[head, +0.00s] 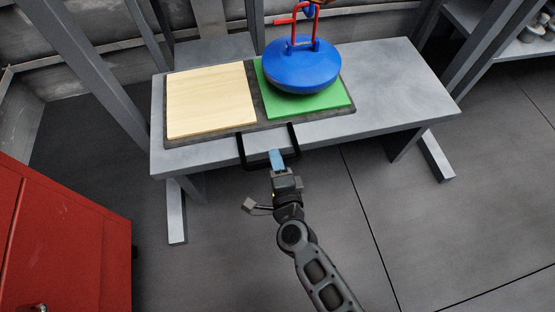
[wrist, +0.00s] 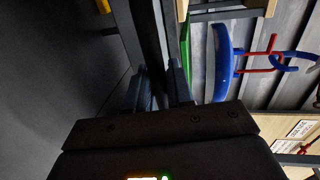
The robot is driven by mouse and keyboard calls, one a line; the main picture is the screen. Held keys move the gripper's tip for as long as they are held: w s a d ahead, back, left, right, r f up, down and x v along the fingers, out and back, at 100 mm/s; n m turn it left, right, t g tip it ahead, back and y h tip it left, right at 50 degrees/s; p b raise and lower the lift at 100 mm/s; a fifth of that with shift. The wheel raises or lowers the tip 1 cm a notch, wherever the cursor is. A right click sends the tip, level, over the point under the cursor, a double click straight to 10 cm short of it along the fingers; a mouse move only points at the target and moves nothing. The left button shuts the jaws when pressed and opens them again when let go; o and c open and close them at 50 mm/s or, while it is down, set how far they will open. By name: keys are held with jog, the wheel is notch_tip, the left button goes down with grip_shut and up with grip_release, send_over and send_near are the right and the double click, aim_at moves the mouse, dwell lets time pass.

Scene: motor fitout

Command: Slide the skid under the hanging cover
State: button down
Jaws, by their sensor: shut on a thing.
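The skid (head: 268,124) is a dark flat board on the grey bench, with a pale wooden pad (head: 210,100) on its left and a green pad (head: 335,98) on its right. A black handle (head: 243,150) sticks out from its front edge. My gripper (head: 277,157) is shut on this handle; its fingers also show in the wrist view (wrist: 160,90). The round blue cover (head: 302,68) hangs by a red bail (head: 293,32) over the green pad, and it also shows in the wrist view (wrist: 222,60). I cannot tell whether cover and pad touch.
The grey bench (head: 400,85) is clear to the right of the skid. Grey posts stand behind the bench at left and right. A red cabinet (head: 65,250) stands at the lower left. The floor before the bench is free.

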jog(key=c, duration=1.2)
grip_release()
jog(key=shift+s+a, duration=0.1)
jog(key=shift+a, duration=0.3)
jog(key=shift+c, duration=0.2)
jog(key=shift+o, duration=0.5)
jog(key=shift+d, duration=0.1)
jog(key=p+v, duration=0.1)
jog(key=v, duration=0.6)
jog(key=shift+s+d, duration=0.2)
jog(key=shift+s, duration=0.15)
